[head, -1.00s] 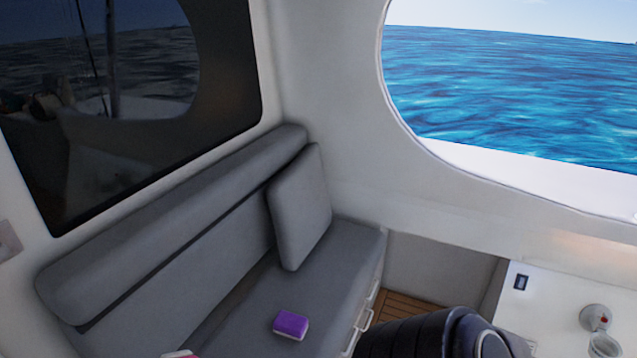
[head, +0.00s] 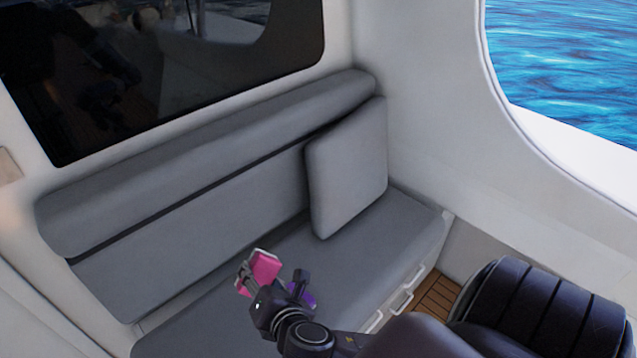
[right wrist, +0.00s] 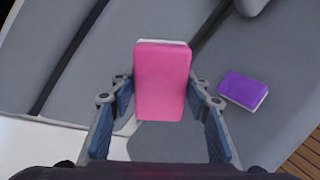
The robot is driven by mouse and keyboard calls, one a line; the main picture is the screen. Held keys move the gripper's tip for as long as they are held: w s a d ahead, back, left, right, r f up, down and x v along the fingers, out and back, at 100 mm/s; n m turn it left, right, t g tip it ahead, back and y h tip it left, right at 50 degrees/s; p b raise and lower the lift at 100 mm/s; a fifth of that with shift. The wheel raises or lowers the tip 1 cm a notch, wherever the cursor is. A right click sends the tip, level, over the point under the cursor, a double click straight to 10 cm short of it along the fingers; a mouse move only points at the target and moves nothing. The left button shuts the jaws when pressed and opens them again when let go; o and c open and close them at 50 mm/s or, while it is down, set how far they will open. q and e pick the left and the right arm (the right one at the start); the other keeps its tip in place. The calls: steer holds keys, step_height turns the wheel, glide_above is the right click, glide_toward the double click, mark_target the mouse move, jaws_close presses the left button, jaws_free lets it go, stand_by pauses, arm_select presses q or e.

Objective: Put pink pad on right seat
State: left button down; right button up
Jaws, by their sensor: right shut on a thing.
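The pink pad (head: 264,267) is held upright between the two fingers of my right gripper (head: 272,279), in the air over the grey seat (head: 400,232). In the right wrist view the pink pad (right wrist: 161,80) stands between the fingertips of my right gripper (right wrist: 159,92), which is shut on it. The seat lies below and beyond the pad; I cannot tell the exact height above it. My left gripper is not in view.
A purple pad (right wrist: 243,91) lies on the seat to the right of the held pad; in the head view my right gripper partly hides it. A grey cushion (head: 348,168) leans on the backrest (head: 210,180). A dark padded chair (head: 545,310) stands at the lower right.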

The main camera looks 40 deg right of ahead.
steer(key=w+f+g, duration=0.1)
steer(key=a+f+g, duration=0.1)
steer(key=f, duration=0.1)
steer(key=w+a+f+g+y, duration=0.1)
steer(key=shift+w+f, duration=0.3)
steer(key=shift+w, duration=0.05)
step_height(320, 180, down, 2)
steer(key=a+n+g+y+b, duration=0.1)
steer(key=a+n+g+y, duration=0.1)
steer(key=a+g, duration=0.15)
step_height(320, 180, up, 5)
steer(key=n+g+b, duration=0.1)
steer(key=n+g, duration=0.5)
glide_above(248, 352)
step_height(248, 352, down, 15)
steer(key=shift+f+p, duration=0.15)
steer(key=shift+p, duration=0.3)
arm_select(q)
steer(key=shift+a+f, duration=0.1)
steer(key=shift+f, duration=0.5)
arm_select(e)
steer(key=shift+w+f, duration=0.1)
steer(key=shift+f, duration=2.25)
steer(key=shift+f, duration=0.1)
steer(key=o, duration=1)
